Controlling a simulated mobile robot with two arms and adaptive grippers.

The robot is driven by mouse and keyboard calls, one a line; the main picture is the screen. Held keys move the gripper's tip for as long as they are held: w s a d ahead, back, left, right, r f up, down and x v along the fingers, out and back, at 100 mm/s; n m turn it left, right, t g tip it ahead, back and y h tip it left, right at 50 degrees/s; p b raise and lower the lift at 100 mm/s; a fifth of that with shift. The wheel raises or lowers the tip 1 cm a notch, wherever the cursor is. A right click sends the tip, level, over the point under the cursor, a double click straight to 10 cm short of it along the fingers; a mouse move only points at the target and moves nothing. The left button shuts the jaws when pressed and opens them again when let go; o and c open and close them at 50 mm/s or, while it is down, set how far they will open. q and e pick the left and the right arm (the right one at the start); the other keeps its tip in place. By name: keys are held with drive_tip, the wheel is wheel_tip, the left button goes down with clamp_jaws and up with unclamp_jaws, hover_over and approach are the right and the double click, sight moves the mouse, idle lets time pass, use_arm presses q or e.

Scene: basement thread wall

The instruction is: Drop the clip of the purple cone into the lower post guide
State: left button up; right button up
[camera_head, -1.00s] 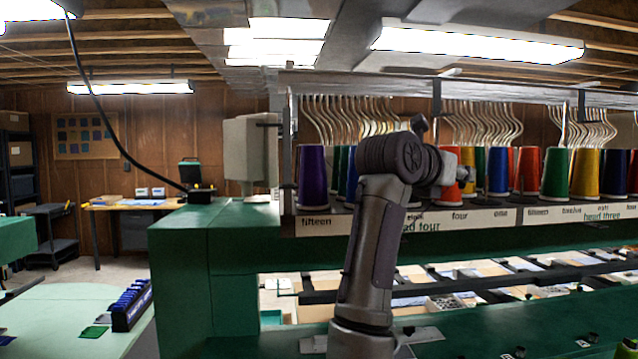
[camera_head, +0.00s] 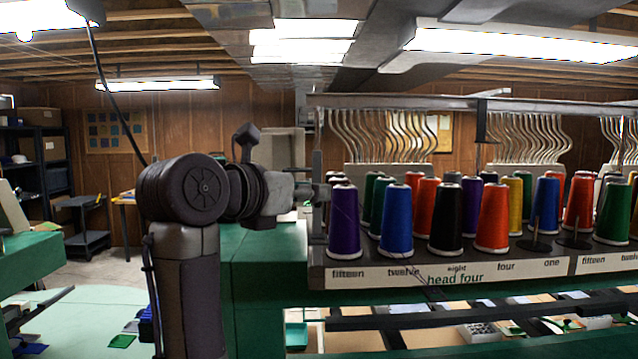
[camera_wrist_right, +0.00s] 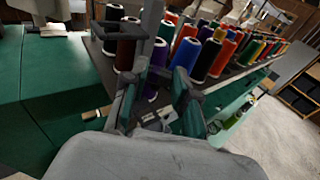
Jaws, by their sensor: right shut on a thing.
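The purple cone (camera_head: 344,222) stands upright at the left end of the thread rack, above the label "fifteen"; it also shows in the wrist view (camera_wrist_right: 158,60). My right gripper (camera_head: 308,192) is at the rack's left end, just left of and beside the cone's upper part. In the wrist view its fingers (camera_wrist_right: 158,105) are close in front of the rack. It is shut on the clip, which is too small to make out. A grey upright post (camera_wrist_right: 151,28) rises beside the cones; I cannot tell which guide on it is the lower one. My left gripper is not in view.
Blue (camera_head: 396,222), black (camera_head: 446,220) and red (camera_head: 492,220) cones stand in the front row, with several more behind. Bent metal tubes (camera_head: 395,135) hang above. A green cabinet (camera_head: 265,285) stands left of the rack.

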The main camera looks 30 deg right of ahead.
drive_tip(key=shift+s+f+b, duration=0.15)
drive_tip(key=shift+f+b, duration=0.75)
drive_tip(key=shift+f, duration=0.15)
drive_tip(key=shift+f+b, duration=1.5)
drive_tip(key=shift+f, duration=0.5)
drive_tip(key=shift+f, duration=0.1)
drive_tip(key=o, duration=0.9)
drive_tip(key=shift+c, duration=0.2)
